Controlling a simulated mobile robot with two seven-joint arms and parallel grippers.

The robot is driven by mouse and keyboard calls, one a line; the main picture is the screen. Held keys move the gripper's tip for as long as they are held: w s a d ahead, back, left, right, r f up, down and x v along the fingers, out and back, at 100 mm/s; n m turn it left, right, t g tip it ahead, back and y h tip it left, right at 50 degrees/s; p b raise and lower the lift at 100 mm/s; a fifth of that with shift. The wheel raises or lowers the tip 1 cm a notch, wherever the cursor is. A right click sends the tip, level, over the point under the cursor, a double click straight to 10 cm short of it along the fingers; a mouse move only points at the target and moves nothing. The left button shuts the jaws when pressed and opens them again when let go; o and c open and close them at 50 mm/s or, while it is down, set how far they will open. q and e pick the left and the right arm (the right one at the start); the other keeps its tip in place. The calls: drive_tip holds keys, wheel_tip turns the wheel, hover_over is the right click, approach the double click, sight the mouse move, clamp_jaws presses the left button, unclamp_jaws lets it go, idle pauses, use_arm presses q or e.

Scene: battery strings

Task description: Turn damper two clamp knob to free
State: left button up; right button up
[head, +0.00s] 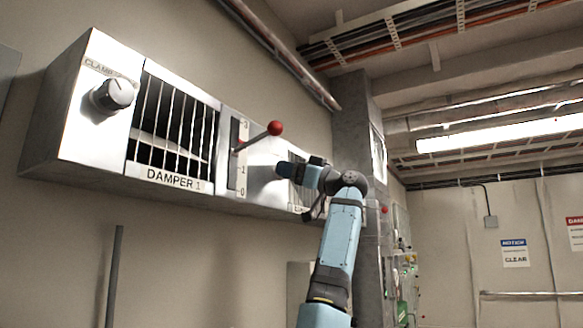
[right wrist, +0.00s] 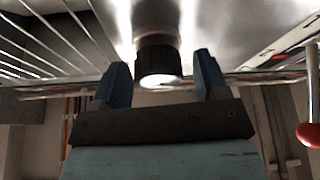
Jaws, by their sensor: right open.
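The damper two clamp knob (right wrist: 158,60) is a dark, ribbed round knob with a pale front face on a shiny metal panel in the right wrist view. My right gripper (right wrist: 161,72) is open, with one blue finger on each side of the knob and visible gaps between. Whether the fingertips reach fully along the knob I cannot tell. In the head view my right gripper (head: 285,169) is at the panel right of damper 1 and hides the knob there. My left gripper is not in view.
The damper 1 clamp knob (head: 112,95) and damper 1 grille (head: 172,130) are at the left. A lever with a red ball (head: 275,128) sticks out just above my right gripper; the ball also shows in the right wrist view (right wrist: 310,134). A grey column (head: 357,105) stands behind.

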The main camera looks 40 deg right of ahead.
drive_tip(key=shift+w, duration=0.1)
drive_tip(key=c, duration=0.9)
